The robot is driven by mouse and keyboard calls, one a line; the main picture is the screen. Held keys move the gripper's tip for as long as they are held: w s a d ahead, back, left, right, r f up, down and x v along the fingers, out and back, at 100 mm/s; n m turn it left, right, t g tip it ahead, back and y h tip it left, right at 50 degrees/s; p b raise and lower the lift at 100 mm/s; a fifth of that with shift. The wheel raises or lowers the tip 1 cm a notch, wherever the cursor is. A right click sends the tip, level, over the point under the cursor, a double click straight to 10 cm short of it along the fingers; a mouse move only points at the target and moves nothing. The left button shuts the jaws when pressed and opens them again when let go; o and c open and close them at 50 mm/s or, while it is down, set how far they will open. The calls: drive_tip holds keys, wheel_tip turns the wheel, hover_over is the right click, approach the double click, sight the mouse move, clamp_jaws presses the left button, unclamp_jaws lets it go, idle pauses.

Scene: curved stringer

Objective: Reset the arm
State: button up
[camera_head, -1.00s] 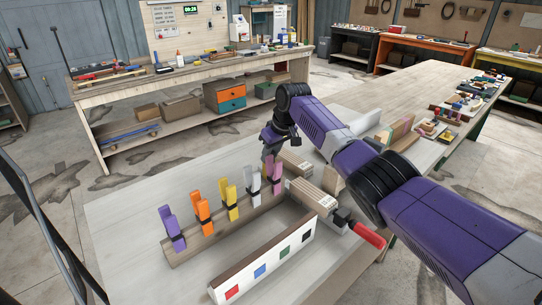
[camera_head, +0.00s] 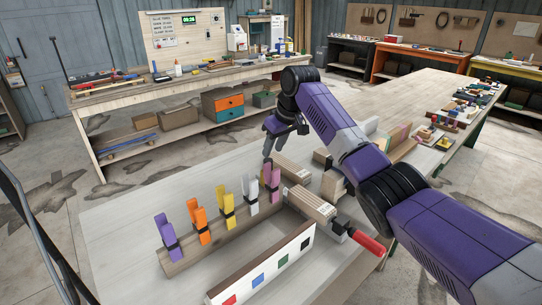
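My purple and black arm reaches in from the right. My gripper (camera_head: 268,150) hangs above and just behind the pink clothespin (camera_head: 271,180) at the right end of a wooden rail. Nothing shows in it; its fingers are small and partly overlapped, so their opening is unclear. Along the rail (camera_head: 190,252) stand clothespins: purple (camera_head: 167,233), orange (camera_head: 199,220), yellow (camera_head: 226,206), white (camera_head: 251,191) and pink.
A wooden piece with coloured squares (camera_head: 269,268) lies in front of the rail. A red-handled clamp (camera_head: 366,240) and wooden blocks (camera_head: 312,204) stand to its right. The table's left part (camera_head: 125,215) is bare. A long bench (camera_head: 180,80) stands behind.

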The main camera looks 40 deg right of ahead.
drive_tip(key=shift+s+r, duration=0.1)
drive_tip(key=shift+r, duration=0.15)
idle(0.3)
